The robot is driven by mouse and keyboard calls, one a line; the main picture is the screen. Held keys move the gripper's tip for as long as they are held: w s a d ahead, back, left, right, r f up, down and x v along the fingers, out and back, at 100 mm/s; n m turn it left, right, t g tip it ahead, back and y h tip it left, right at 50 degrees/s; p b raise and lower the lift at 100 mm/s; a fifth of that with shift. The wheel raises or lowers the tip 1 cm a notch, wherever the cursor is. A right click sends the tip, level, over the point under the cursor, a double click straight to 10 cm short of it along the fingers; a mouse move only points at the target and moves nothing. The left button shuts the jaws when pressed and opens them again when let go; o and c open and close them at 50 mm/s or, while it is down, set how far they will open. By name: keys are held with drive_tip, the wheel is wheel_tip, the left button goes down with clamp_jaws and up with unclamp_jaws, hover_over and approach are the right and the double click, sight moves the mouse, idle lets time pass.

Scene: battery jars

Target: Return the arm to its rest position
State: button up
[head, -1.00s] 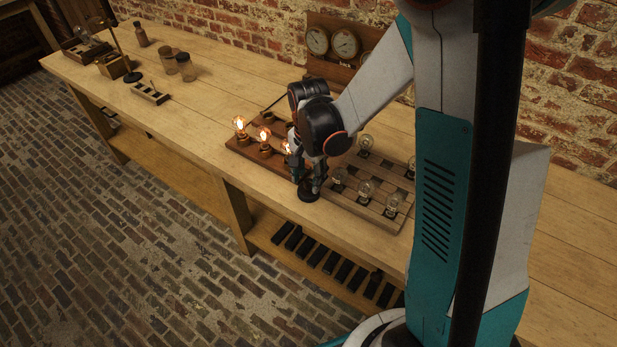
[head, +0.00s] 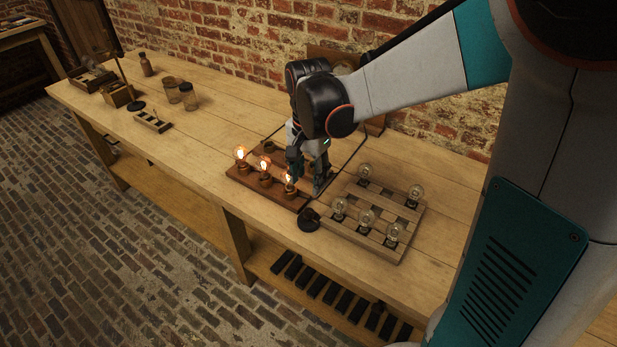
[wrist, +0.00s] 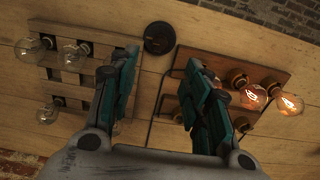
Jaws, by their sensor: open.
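My gripper (head: 307,184) is open and empty, fingers pointing down over the workbench. In the head view it overlaps the right part of a dark wooden board (head: 237,173). The board carries glowing bulbs (head: 265,164) in sockets. In the wrist view the two fingers (wrist: 160,72) are spread apart with nothing between them. Two lit bulbs (wrist: 252,97) show to their right, and the pale rack of unlit bulbs (wrist: 85,72) to their left. My arm reaches in from the right of the head view. Part of the board is hidden behind the gripper.
A pale slotted rack (head: 376,246) with several clear bulbs (head: 367,216) lies right of my gripper. A black round disc (head: 309,220) sits near the front edge. Glass jars (head: 188,97) and small wooden items stand at the far left. A brick wall (head: 250,35) runs behind.

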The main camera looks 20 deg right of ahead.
drive_tip(key=shift+s+r, duration=0.1)
drive_tip(key=s+r+n+t, duration=0.3)
drive_tip(key=s+r+n, duration=0.1)
drive_tip(key=s, duration=0.3)
drive_tip(key=s+r+n+t, duration=0.4)
drive_tip(key=s+r+n, duration=0.1)
drive_tip(key=s+n, duration=0.2)
drive_tip(key=shift+s, duration=0.5)
